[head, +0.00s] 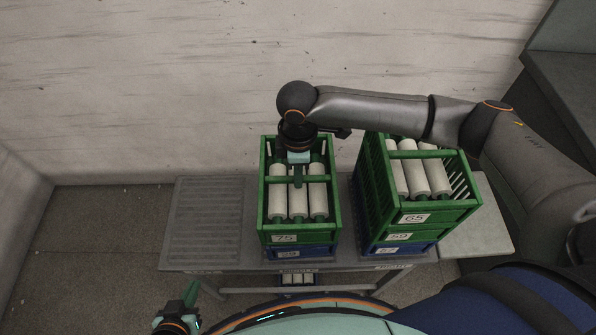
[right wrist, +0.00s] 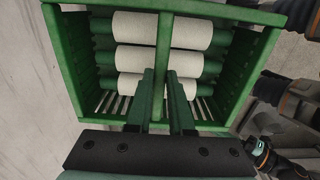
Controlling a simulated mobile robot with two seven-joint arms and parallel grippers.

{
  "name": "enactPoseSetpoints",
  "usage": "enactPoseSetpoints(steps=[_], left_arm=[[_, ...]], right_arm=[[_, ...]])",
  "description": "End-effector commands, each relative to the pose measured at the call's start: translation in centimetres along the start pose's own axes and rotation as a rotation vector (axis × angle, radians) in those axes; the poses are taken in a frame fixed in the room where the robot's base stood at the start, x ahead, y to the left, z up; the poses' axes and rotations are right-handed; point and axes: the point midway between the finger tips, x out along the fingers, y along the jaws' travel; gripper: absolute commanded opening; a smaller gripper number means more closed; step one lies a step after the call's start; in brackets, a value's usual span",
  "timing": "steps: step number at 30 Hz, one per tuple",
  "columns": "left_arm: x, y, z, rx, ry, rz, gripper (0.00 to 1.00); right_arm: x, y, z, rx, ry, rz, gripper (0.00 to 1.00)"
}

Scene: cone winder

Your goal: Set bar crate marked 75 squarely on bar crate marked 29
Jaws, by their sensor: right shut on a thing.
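The green bar crate marked 75 (head: 299,236), holding several white cones, sits directly above a blue crate (head: 318,251) on the table. The blue crate's label is too small to read surely; most of that crate is hidden. From this angle the two look roughly lined up, but I cannot tell whether crate 75 bears fully on it. My right gripper (head: 298,181) reaches down from above and is shut on the cross bar of crate 75, also seen in the right wrist view (right wrist: 166,62). My left gripper (head: 190,292) is low at the front left, away from the crates; its jaw opening is unclear.
To the right stands a stack: green crate 65 (head: 440,214) with white cones, green crate 59 (head: 425,235) and a blue crate (head: 412,248) at the bottom. The table's ribbed left part (head: 205,220) is clear. A wall (head: 150,90) rises behind.

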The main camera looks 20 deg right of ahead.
Motion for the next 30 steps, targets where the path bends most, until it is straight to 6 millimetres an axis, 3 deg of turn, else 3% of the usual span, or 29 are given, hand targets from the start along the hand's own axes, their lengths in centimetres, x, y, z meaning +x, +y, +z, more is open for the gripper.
enactPoseSetpoints(steps=[26, 27, 30], left_arm=[[0.1, 0.0, 0.1, 0.000, 0.000, 0.000, 0.00], [0.1, 0.0, 0.1, 0.000, 0.000, 0.000, 0.00], [0.1, 0.0, 0.1, 0.000, 0.000, 0.000, 0.00]], right_arm=[[1.0, 0.1, -0.1, 0.000, 0.003, 0.002, 0.00], [1.1, 0.1, -0.1, 0.000, 0.003, 0.002, 0.21], [1.0, 0.1, -0.1, 0.000, 0.003, 0.002, 0.32]])
